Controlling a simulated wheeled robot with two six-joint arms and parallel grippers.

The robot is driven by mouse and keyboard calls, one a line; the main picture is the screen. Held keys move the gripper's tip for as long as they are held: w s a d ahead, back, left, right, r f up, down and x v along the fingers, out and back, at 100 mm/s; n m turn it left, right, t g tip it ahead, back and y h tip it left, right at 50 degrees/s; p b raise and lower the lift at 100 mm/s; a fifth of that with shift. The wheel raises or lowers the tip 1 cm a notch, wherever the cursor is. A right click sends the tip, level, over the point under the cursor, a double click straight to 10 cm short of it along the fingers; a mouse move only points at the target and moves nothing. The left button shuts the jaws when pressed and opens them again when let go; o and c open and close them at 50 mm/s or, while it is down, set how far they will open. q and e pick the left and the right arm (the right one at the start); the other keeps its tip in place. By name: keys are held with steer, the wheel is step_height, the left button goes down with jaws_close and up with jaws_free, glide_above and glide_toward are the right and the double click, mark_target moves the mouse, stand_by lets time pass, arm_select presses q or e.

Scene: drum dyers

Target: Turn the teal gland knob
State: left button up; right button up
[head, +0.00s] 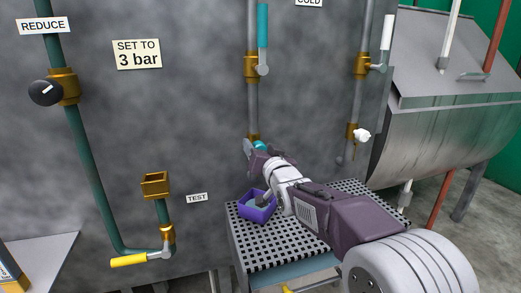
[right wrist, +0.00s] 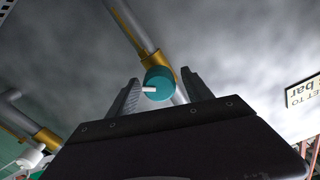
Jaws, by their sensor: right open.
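The teal gland knob (head: 260,146) sits on a brass fitting low on the middle pipe in the head view, partly hidden by my right gripper. In the right wrist view the teal knob (right wrist: 158,84) shows a white pointer mark and lies between the two fingers. My right gripper (head: 253,150) is open, with one finger on each side of the knob; it also shows in the right wrist view (right wrist: 156,90). A gap shows beside the knob, and I cannot tell whether either finger touches it. My left gripper is not in view.
A teal-handled valve (head: 263,30) stands above on the same pipe. A white knob (head: 362,135) is on the pipe to the right. A purple bin (head: 257,214) sits on the perforated stand (head: 243,241) below my right arm. A yellow-handled valve (head: 130,261) is at lower left.

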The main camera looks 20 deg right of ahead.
steer(key=s, duration=0.9)
steer(key=shift+d+p, duration=0.15)
steer(key=shift+p, duration=0.25)
